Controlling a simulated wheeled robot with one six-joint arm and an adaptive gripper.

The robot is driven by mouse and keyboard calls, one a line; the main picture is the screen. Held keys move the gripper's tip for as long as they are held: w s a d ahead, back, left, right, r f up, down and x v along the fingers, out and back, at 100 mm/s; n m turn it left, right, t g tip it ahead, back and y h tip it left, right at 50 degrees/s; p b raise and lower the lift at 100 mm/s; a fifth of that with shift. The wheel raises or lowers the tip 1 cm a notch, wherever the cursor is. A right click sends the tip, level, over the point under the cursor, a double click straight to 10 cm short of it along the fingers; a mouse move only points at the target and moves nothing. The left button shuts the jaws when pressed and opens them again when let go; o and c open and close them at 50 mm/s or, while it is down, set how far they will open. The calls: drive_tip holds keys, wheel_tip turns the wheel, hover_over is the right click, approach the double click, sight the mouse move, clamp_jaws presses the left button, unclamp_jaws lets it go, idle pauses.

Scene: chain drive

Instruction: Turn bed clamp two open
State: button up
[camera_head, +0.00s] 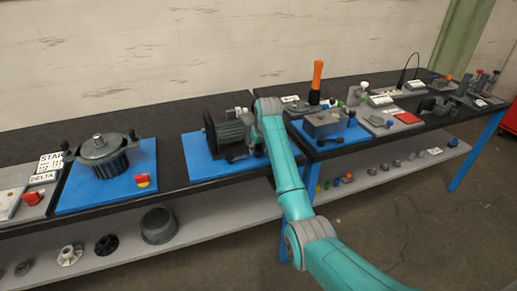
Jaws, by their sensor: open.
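My teal arm reaches up from the lower right to the blue bed plate (203,165) in the middle of the bench. A dark ribbed motor with a round flange (212,132) sits on this plate. My gripper (246,121) is at the motor's right end, small and largely merged with the dark parts there; its jaws are open. Small dark clamp-like parts (236,156) show at the plate's front right, beside the motor. I cannot tell which is bed clamp two or how it is turned. My wrist hides part of this area.
Left is a second blue plate (75,200) with an upright motor (105,155). A lower shelf (205,222) holds several loose parts. Floor is free at front right.

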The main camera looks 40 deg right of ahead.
clamp_jaws()
drive_tip(key=shift+m, duration=0.3)
drive_tip(key=m, duration=0.1)
drive_tip(key=m+h, duration=0.1)
drive_tip(key=m, duration=0.1)
drive_tip(key=shift+w+a+m+g+h, duration=0.1)
drive_tip(key=shift+a+m+g+h, duration=0.2)
drive_tip(key=shift+m+g, duration=0.1)
drive_tip(key=m+g+h, duration=0.1)
drive_tip(key=m, duration=0.3)
drive_tip(key=shift+w, duration=0.2)
drive_tip(key=m+g, duration=0.1)
drive_tip(key=m, duration=0.4)
drive_tip(key=shift+w+a+g+h, duration=0.1)
drive_tip(key=shift+w+g+h, duration=0.05)
drive_tip(key=shift+g+h, duration=0.25)
drive_tip(key=shift+w+m+g, duration=0.15)
drive_tip(key=shift+m+g, duration=0.75)
drive_tip(key=shift+m, duration=1.4)
